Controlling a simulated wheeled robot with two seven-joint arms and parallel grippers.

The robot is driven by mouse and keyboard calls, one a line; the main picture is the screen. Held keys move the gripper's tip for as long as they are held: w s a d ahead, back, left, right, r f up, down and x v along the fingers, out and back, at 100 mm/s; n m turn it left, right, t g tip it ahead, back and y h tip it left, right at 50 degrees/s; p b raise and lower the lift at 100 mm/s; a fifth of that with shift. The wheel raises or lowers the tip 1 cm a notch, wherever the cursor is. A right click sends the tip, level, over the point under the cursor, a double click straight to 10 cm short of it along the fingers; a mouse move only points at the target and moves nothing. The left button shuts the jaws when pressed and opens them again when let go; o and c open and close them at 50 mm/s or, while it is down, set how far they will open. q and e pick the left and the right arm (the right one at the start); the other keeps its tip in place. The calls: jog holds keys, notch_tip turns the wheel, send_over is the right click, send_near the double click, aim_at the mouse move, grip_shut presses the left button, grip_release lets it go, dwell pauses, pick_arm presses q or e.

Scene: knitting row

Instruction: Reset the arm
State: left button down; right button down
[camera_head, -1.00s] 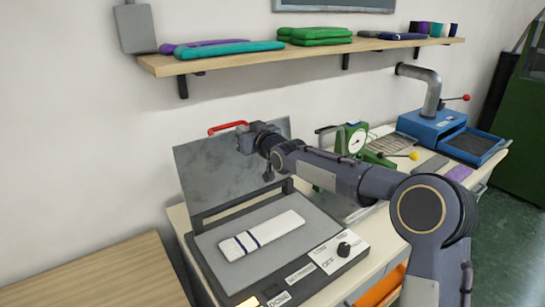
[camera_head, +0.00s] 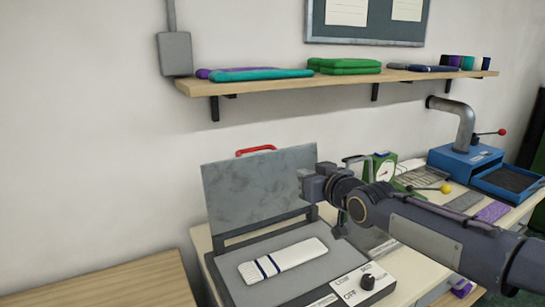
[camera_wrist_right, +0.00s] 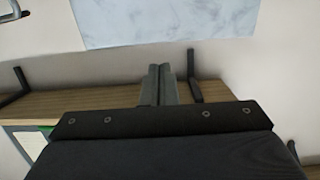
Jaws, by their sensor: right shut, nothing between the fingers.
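My right gripper (camera_head: 312,185) is in front of the right edge of the raised grey lid of a press in the head view. It is empty, and in the right wrist view its two fingers (camera_wrist_right: 158,84) are closed together. My right arm reaches in from the lower right. The press lid (camera_head: 245,190) stands open with a red handle (camera_head: 256,150) on its top edge. A white knitted piece with dark blue stripes (camera_head: 290,257) lies flat on the press bed (camera_head: 235,290). My left gripper is not in view.
A wall shelf (camera_head: 280,86) holding folded purple, teal and green textiles runs above. A green device with a dial (camera_head: 384,168) and a blue machine (camera_head: 463,160) stand to the right. A wooden table (camera_head: 120,285) at lower left looks clear.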

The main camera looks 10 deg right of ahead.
jog(key=s+d+f+m+g+h+p, duration=0.1)
jog(key=s+d+f+m+g+h, duration=0.25)
jog(key=s, duration=0.75)
jog(key=s+d+f+g, duration=0.2)
jog(key=s+d+f, duration=0.35)
jog(key=s, duration=0.55)
jog(key=s+a+f+m+g+y, duration=0.1)
jog(key=s+f+g, duration=0.1)
jog(key=s+f, duration=0.3)
jog(key=s+a+f+m+g, duration=0.1)
jog(key=s+f, duration=0.3)
jog(key=s, duration=0.6)
jog(key=shift+s+a+f+g+y+p, duration=0.15)
jog(key=shift+a+f+g+y+p, duration=0.2)
jog(key=shift+p, duration=0.1)
jog(key=c, duration=2.1)
grip_release()
jog(key=shift+c, duration=0.2)
